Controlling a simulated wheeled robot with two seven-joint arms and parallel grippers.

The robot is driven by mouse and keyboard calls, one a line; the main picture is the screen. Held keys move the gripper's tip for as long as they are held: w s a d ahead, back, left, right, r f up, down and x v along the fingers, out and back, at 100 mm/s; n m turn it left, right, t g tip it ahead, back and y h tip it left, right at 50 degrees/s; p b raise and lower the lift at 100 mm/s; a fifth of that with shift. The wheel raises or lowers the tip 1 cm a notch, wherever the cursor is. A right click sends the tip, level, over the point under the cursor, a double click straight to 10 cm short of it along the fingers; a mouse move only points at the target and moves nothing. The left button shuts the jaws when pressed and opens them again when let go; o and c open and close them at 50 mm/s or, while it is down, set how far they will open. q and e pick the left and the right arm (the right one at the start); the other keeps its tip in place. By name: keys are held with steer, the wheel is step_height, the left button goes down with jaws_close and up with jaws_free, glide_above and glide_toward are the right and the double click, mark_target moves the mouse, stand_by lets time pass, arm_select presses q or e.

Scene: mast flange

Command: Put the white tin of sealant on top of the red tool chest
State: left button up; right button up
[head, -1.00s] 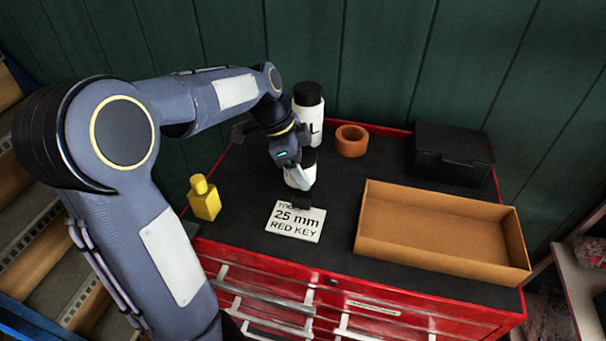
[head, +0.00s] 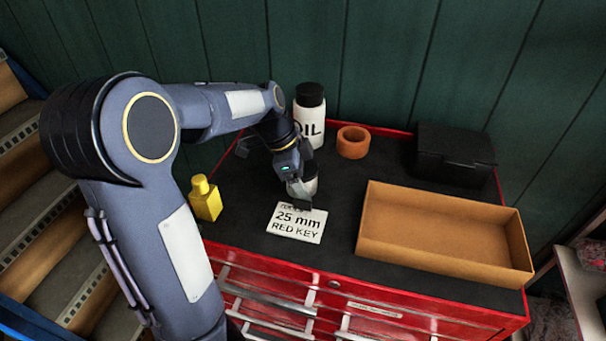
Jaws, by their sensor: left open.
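A small white tin (head: 311,186), most likely the sealant, stands on the dark top of the red tool chest (head: 345,230). It is partly hidden behind my left gripper (head: 303,198). The left gripper points down and is open, with its dark fingertips low over the chest top, just in front of the tin. I cannot tell whether a finger touches the tin. My right gripper is not in view.
On the chest top are a white OIL bottle (head: 309,125), an orange tape roll (head: 353,142), a black box (head: 452,155), an open cardboard tray (head: 440,265), a yellow bottle (head: 206,203) and a "25 mm RED KEY" card (head: 297,224). A green wall stands behind.

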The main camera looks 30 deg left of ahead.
arm_select(q)
steer(key=shift+r, duration=0.3)
steer(key=v, duration=1.2)
steer(key=s+d+f+n+t, duration=0.1)
steer(key=s+d+f+n, duration=0.2)
steer(key=s, duration=0.3)
steer(key=s+d+f+n+t, duration=0.1)
steer(key=s+d+f+n, duration=0.2)
steer(key=s+n, duration=0.3)
steer(key=s+d+f+n+t, duration=0.1)
steer(key=s+d+f+n, duration=0.2)
steer(key=s+d+n, duration=0.2)
steer(key=shift+s+d+f, duration=0.1)
steer(key=shift+s+f, duration=0.05)
steer(key=shift+s, duration=0.35)
steer(key=shift+s+f, duration=0.15)
steer(key=shift+s, duration=0.4)
